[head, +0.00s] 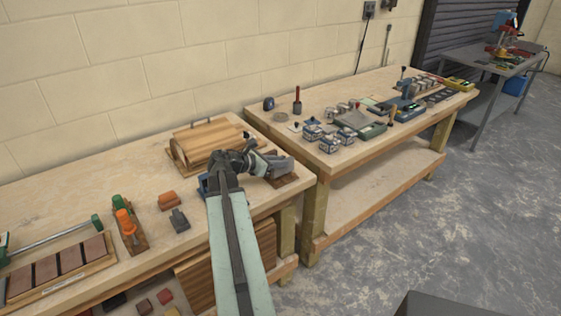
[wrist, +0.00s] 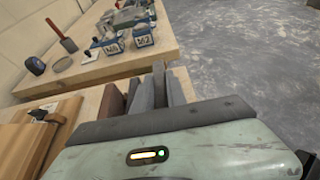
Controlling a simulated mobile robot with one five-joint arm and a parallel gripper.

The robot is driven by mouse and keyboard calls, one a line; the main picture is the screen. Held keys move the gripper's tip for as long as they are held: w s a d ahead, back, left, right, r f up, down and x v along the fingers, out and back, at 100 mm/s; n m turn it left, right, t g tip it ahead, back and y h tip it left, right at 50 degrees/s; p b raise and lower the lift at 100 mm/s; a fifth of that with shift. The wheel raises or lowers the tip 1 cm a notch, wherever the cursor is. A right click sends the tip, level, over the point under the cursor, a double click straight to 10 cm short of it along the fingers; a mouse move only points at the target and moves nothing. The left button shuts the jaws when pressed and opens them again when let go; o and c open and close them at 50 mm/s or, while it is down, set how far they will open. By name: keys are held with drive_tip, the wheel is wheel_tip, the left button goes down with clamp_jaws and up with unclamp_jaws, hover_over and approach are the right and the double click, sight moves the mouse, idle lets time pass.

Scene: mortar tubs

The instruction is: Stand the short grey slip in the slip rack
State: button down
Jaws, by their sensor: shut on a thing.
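My gripper (head: 268,165) is at the right end of the near bench, low over a dark brown wooden piece (head: 288,181) that may be the slip rack. In the wrist view, several upright pieces show beyond my gripper's housing: a reddish-brown one (wrist: 112,101) at left and narrow grey ones beside it. A grey piece (wrist: 143,100) among them looks like the short grey slip, and my gripper is shut on it. Fingers and slip are hard to tell apart. The slip's lower end is hidden, so I cannot tell whether it touches the rack.
Orange (head: 167,200) and dark grey (head: 179,220) blocks and a tray of brown slabs (head: 60,268) are further left. A second bench (head: 360,115) with blue-and-white boxes stands beyond a narrow gap.

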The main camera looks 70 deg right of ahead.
drive_tip(key=shift+f, duration=0.25)
drive_tip(key=shift+f, duration=0.15)
drive_tip(key=shift+f+b, duration=0.8)
drive_tip(key=shift+b, duration=0.25)
drive_tip(key=c, duration=0.8)
unclamp_jaws()
drive_tip(key=shift+w, duration=0.1)
wheel_tip(320, 180, up, 7)
drive_tip(key=p, duration=0.7)
